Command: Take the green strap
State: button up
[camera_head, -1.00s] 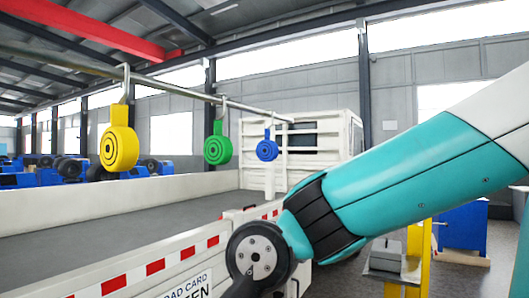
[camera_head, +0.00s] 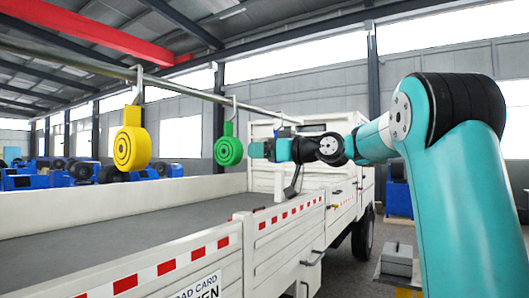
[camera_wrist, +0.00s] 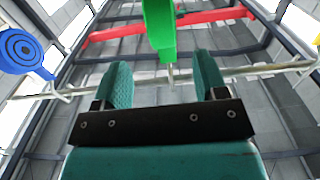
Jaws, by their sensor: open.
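The green strap (camera_head: 228,150), a round coil with a flat tab on top, hangs from a hook on the overhead rail. My gripper (camera_head: 258,150) is just right of it at the same height, pointing at it. In the wrist view the green strap (camera_wrist: 160,28) shows ahead, lined up with the gap between the two teal fingers of my gripper (camera_wrist: 162,62). The fingers are apart with nothing held. Whether the strap's edge is within the gap, I cannot tell.
The yellow strap (camera_head: 132,148) hangs to the left on the same rail (camera_head: 190,92). The blue strap (camera_wrist: 22,50) shows in the wrist view; my arm hides it in the head view. A white truck bed (camera_head: 130,218) lies below, its side wall in front.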

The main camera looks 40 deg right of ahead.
aim_at(235, 138)
jog(key=shift+p+x, duration=1.95)
jog(key=shift+x, duration=3.25)
jog(key=shift+f, duration=0.1)
jog(key=c, duration=1.1)
jog(key=shift+r+p, duration=0.95)
jog(key=shift+r, duration=0.8)
jog(key=shift+c, duration=0.2)
jog(key=shift+s, duration=0.1)
jog(key=b+v, duration=0.2)
jog(key=shift+s+d+f, duration=0.1)
jog(key=shift+s+f, duration=0.05)
jog(key=shift+s, duration=0.1)
jog(key=b+v, duration=0.5)
jog(key=v, duration=0.4)
jog(key=shift+s+r, duration=0.15)
jog(key=shift+r, duration=0.05)
